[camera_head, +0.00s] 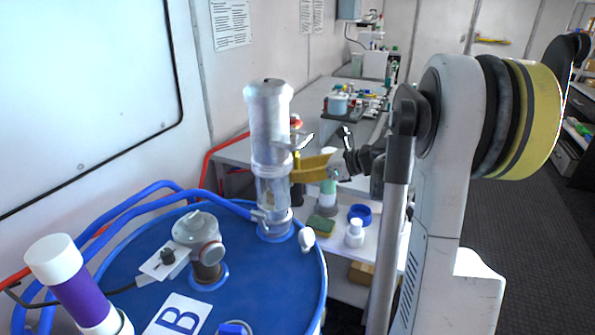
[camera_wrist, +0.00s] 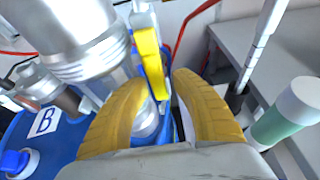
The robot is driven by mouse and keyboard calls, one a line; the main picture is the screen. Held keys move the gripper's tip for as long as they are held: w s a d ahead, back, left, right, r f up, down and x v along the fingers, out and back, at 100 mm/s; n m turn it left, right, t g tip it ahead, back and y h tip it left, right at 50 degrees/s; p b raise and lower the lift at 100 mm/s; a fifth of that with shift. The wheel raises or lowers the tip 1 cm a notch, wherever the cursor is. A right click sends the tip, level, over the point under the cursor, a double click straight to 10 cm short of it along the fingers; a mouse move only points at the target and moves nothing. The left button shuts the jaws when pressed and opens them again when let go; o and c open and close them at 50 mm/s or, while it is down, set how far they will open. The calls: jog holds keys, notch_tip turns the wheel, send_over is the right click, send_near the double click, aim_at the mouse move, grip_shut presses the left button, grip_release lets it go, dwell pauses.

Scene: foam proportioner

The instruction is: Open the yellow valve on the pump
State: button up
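The pump (camera_head: 270,118) is a silver and clear cylinder standing upright on the blue drum (camera_head: 130,265). Its yellow valve (camera_wrist: 152,62) shows in the wrist view as a narrow handle hanging down beside the pump's metal body (camera_wrist: 75,40). My gripper (camera_wrist: 163,82) has two curved yellow fingers, which are apart. The handle's lower end lies between the fingertips, closer to the left one; I cannot tell whether they touch. In the head view my gripper (camera_head: 302,170) reaches in from the right, close to the pump, and the handle is hard to separate from the fingers.
A second fitting (camera_head: 207,250) and a purple-and-white cylinder (camera_head: 75,285) stand on the left. Blue hoses (camera_head: 160,190) curve behind the drum. A green-and-white bottle (camera_wrist: 285,110) is right of my fingers. A bench (camera_head: 335,125) with small items stands behind.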

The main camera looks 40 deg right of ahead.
jog(key=shift+s, duration=0.1)
jog(key=v, duration=0.8)
dwell(0.7)
